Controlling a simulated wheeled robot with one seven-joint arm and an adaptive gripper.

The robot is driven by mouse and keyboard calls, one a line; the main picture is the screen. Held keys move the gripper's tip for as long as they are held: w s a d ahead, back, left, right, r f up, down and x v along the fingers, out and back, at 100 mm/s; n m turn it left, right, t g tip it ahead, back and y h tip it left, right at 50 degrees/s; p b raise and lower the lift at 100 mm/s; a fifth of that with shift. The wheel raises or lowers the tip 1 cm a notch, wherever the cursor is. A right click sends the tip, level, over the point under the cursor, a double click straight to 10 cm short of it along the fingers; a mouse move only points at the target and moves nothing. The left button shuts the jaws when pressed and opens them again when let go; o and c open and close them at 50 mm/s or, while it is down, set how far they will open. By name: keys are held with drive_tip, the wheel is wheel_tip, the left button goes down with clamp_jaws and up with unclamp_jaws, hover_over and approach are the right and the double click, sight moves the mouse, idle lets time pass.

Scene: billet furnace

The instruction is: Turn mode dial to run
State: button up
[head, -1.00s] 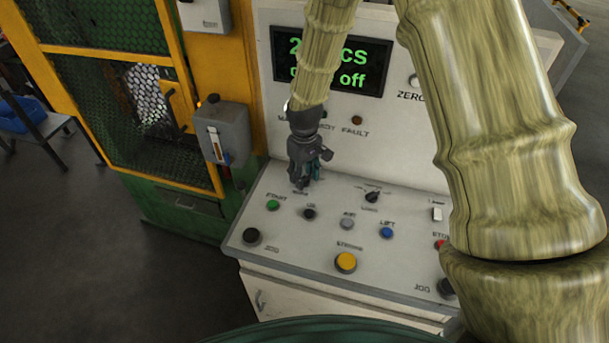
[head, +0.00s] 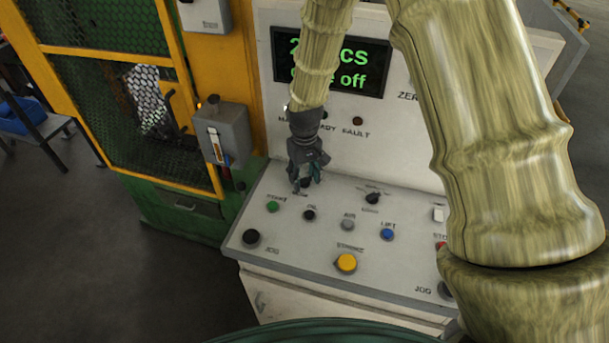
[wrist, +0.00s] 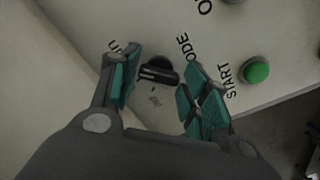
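The mode dial (wrist: 158,71) is a black knob on the white console, with the letters "ODE" printed beside it in the wrist view. My gripper (wrist: 160,92) has its two teal-padded fingers spread, one on each side of the dial, with space between the pads and the knob. In the head view my gripper (head: 307,180) points down over the back left of the console, and the dial shows only as a dark spot partly hidden by the fingers. I cannot tell clearly which setting the dial points to.
The green start button (head: 272,206) and black oil button (head: 310,215) sit just in front of my gripper. Another black selector (head: 373,198), a blue lift button (head: 387,234) and a yellow button (head: 346,263) are on the console (head: 300,262). The display panel (head: 331,62) rises behind.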

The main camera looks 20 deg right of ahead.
sight(305, 178)
drive_tip(key=shift+o, duration=0.7)
drive_tip(key=shift+w, duration=0.1)
drive_tip(key=shift+r, duration=0.1)
wheel_tip(305, 178, up, 12)
idle(0.5)
